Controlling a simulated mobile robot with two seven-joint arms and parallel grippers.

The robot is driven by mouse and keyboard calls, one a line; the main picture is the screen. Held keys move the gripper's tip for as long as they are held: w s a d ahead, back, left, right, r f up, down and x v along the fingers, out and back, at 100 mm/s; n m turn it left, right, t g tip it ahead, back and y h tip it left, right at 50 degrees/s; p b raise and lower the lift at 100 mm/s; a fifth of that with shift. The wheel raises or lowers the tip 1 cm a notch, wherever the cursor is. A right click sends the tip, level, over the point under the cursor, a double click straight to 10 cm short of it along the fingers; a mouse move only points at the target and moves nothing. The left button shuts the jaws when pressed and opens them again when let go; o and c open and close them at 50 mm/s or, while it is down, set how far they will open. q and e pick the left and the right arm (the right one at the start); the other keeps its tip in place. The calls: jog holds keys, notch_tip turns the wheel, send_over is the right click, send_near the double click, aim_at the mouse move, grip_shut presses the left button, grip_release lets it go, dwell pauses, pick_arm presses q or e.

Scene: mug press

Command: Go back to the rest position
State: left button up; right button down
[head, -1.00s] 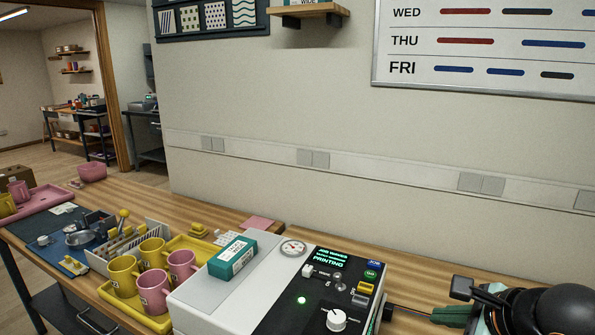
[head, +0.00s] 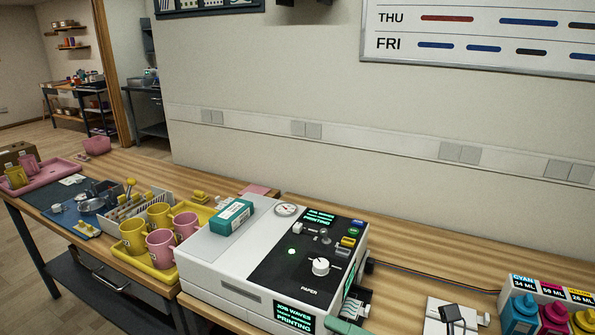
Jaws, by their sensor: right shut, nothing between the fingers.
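My left gripper is not in view. The white and black printer (head: 235,268) stands in the middle of the bench, with "PRINTING" on its screens and a green light lit. A teal box (head: 231,217) lies on its top.
A yellow tray (head: 160,271) with yellow and pink mugs stands left of the printer. A cable runs along the bench behind. Bench between printer and ink is mostly clear.

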jog(key=w+d+f+m+t+h+p, duration=0.1)
jog(key=d+f+m+t+h, duration=0.55)
jog(key=m, duration=0.65)
jog(key=w+d+f+m+t+h, duration=0.1)
jog(key=d+f+m+t+h, duration=0.15)
jog(key=f+m+h, duration=0.6)
jog(key=s+d+f+m+g, duration=0.1)
jog(key=s+f+m+g, duration=0.7)
jog(key=s+f+m, duration=0.4)
notch_tip(320, 180, down, 6)
jog(key=shift+s+r+p, duration=0.15)
jog(key=shift+s+p, duration=0.15)
jog(key=shift+s, duration=0.55)
jog(key=shift+d+m, duration=0.1)
jog(key=shift+m, duration=0.15)
